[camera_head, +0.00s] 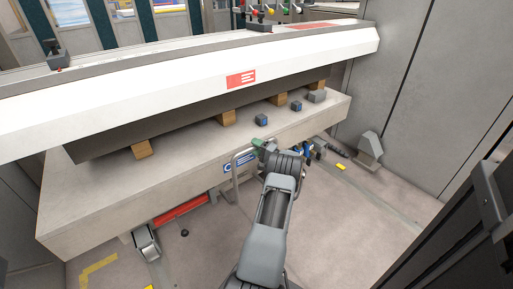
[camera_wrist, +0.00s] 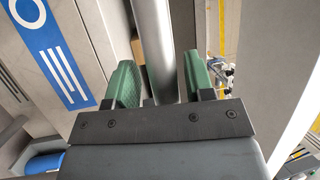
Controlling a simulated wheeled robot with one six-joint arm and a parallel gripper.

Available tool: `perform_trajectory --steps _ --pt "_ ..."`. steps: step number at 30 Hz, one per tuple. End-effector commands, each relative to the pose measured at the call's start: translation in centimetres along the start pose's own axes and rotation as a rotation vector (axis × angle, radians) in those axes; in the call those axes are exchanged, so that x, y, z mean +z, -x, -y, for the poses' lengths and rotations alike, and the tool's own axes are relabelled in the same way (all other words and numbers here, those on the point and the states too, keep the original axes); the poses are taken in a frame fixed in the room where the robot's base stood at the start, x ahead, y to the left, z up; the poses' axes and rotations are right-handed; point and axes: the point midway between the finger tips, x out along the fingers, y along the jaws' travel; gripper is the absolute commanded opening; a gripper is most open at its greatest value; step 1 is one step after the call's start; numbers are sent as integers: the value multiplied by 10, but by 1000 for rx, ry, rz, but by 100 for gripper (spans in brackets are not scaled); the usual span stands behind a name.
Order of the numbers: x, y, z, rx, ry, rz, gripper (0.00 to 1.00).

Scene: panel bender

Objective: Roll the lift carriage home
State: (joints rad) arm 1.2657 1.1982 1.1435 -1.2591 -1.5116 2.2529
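The lift carriage (camera_head: 85,205) appears to be the long pale slab in the head view, with a wheel (camera_head: 146,241) under its near left end. A bent grey tube handle (camera_head: 235,182) stands at its front, beside a blue-and-white label (camera_head: 240,161). My gripper (camera_head: 265,146) is at this handle. In the wrist view, the grey tube (camera_wrist: 155,40) runs between my two green fingertips (camera_wrist: 160,80), with a narrow gap visible on each side. My gripper is open around the tube. The label (camera_wrist: 52,55) is at upper left there.
A long white beam (camera_head: 190,80) lies above the slab, with wooden blocks (camera_head: 226,117) beneath it. Small blue-grey blocks (camera_head: 261,120) sit on the slab. A grey floor stop (camera_head: 369,148) stands at right by the wall. Yellow tape (camera_head: 98,268) marks the floor at lower left.

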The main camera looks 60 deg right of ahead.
Motion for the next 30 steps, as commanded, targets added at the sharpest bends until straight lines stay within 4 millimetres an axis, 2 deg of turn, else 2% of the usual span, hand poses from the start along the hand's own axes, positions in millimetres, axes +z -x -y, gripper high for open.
perform_trajectory --steps 7,11,14,24,30 --pt "2 -2 2 -2 2 6 51" --pt "1 6 3 -1 2 4 51" --pt "0 22 5 -1 1 1 51" --pt "-1 92 4 -2 1 -1 51" --pt "-1 121 3 -1 1 1 51"
